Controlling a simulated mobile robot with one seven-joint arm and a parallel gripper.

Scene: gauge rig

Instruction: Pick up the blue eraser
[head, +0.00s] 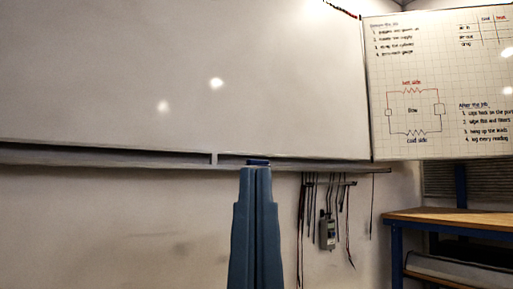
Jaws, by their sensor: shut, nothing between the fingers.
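My gripper (256,172) stands upright in the lower middle of the head view, its two blue-grey fingers shut side by side with nothing between them. Its tips reach up to the whiteboard's ledge. A small dark blue block, seemingly the blue eraser (257,162), shows just above the fingertips at the ledge. Most of it is hidden behind the fingers. I cannot tell whether the tips touch it or how far behind them it is.
The ledge (110,157) runs along the bottom of the large whiteboard (180,80). Black leads and a grey meter (327,231) hang below it to the right. A wooden-topped bench (450,217) stands at the far right. The wall left of my gripper is clear.

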